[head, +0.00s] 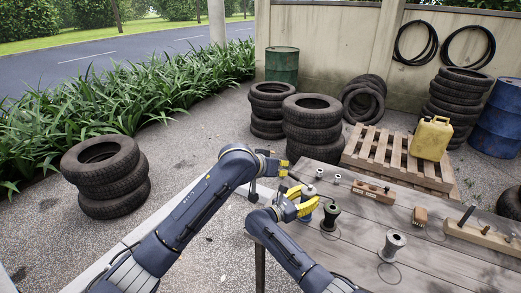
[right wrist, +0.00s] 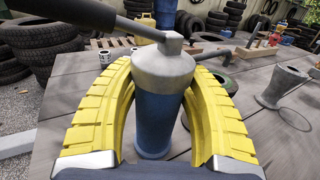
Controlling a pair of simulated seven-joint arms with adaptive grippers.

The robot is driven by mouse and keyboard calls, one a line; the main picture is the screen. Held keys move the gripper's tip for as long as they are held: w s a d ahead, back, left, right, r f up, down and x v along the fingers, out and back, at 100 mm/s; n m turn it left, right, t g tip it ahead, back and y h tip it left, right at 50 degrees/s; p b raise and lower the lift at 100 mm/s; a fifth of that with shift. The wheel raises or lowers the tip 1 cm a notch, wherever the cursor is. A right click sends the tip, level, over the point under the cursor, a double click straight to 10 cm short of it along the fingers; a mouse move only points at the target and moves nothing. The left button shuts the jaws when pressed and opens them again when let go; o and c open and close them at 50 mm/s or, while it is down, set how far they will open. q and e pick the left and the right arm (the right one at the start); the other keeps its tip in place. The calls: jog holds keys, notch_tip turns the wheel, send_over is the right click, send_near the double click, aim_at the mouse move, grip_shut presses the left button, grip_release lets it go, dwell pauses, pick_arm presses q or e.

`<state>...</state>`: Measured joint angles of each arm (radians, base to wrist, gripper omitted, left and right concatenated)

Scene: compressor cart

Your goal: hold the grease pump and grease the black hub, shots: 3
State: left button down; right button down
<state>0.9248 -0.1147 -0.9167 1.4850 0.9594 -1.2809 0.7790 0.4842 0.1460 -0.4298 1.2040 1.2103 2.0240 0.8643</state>
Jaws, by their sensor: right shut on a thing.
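The grease pump has a blue body and a grey metal head with a dark lever. It stands upright between the yellow fingers of my right gripper (head: 297,206) in the head view. In the right wrist view the fingers close around the pump (right wrist: 157,125) from both sides, and its lever reaches to the upper left. The black hub (head: 331,216) stands on the table just right of the pump; it is partly hidden behind a finger in the right wrist view (right wrist: 224,84). My left gripper (head: 271,167) is near the table's left edge, close to the lever side; its fingertips are unclear.
A grey hub (head: 392,246) stands farther right on the wooden table (head: 355,232). A brush (head: 420,216) and wooden blocks with tools (head: 481,236) lie beyond. Small pale pieces (head: 319,174) stand at the back. Tyres, a pallet (head: 374,150) and a yellow can (head: 431,138) are behind.

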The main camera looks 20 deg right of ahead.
dwell(0.3)
jog(key=c, duration=0.6)
grip_release()
